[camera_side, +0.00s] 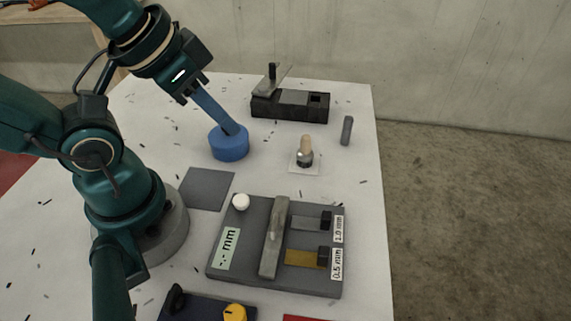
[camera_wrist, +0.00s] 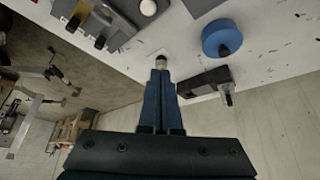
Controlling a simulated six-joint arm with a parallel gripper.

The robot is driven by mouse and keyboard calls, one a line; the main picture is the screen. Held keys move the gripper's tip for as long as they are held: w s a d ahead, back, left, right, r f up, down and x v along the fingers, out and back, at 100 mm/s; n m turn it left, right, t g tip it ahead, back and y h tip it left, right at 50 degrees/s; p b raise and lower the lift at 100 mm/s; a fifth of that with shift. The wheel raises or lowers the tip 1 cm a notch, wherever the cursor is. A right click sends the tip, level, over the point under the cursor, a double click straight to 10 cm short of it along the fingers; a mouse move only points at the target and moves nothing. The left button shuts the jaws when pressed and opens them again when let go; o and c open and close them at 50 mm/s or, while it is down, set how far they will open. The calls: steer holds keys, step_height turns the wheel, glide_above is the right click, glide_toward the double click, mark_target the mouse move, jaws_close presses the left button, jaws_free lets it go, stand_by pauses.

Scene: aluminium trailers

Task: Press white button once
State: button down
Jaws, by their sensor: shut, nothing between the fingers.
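The white button (camera_side: 241,202) is a round white knob on the upper left corner of the grey panel (camera_side: 219,257). In the wrist view the white button (camera_wrist: 148,8) shows at the top edge, beyond the fingertips. My gripper (camera_side: 234,129) has long blue fingers pointing down and right in the side view, in line with the top of the blue round block. In the wrist view my gripper (camera_wrist: 160,68) has its fingers together and empty, with the blue block (camera_wrist: 220,40) off to the right. My gripper is well apart from the white button.
The panel carries a grey bar (camera_side: 273,240), two dark sliders and labels. A wooden-handled stamp (camera_side: 305,148), a black fixture (camera_side: 290,106) and a grey rod (camera_side: 346,131) stand behind it. A grey square (camera_side: 207,188) lies left. A yellow knob (camera_side: 235,312) is in front.

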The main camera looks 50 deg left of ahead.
steer(key=d+m+g+y, duration=0.1)
steer(key=m+g+y, duration=0.2)
steer(key=m, duration=0.4)
steer(key=d+m+g+y, duration=0.1)
steer(key=m+g+y, duration=0.1)
steer(key=m, duration=0.6)
steer(key=d+f+m+g+y, duration=0.1)
steer(key=d+m+g+y, duration=0.1)
steer(key=m, duration=0.6)
steer(key=shift+s+f+g+y, duration=0.1)
steer(key=shift+s+g+y, duration=0.1)
steer(key=shift+g+y, duration=0.65)
